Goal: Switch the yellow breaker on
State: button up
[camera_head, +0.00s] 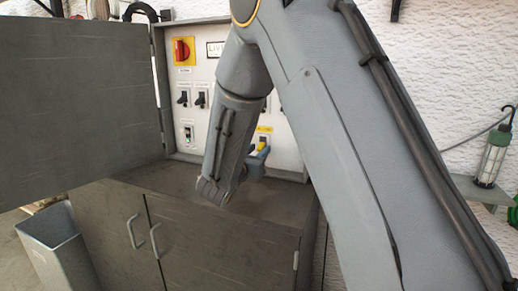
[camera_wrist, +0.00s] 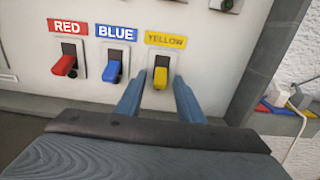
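The yellow breaker (camera_wrist: 160,76) sits under a YELLOW label at the right of a row of three in the wrist view. Its yellow lever points downward. My gripper (camera_wrist: 157,92) is open, one blue-grey finger on each side of the yellow lever, with nothing seen between them but the lever. I cannot tell whether the fingers touch it. In the head view a bit of the yellow lever (camera_head: 262,147) shows beside my gripper (camera_head: 258,155), and my arm hides much of the panel.
The blue breaker (camera_wrist: 112,70) and red breaker (camera_wrist: 64,65) are close by on the left. The cabinet door (camera_head: 80,95) stands open at the left. A work lamp (camera_head: 492,150) stands on a shelf at the right. A grey bin (camera_head: 55,245) is on the floor.

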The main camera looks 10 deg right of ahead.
jog(key=shift+w+d, duration=0.3)
jog(key=shift+w, duration=0.1)
jog(key=shift+c, duration=0.2)
grip_shut()
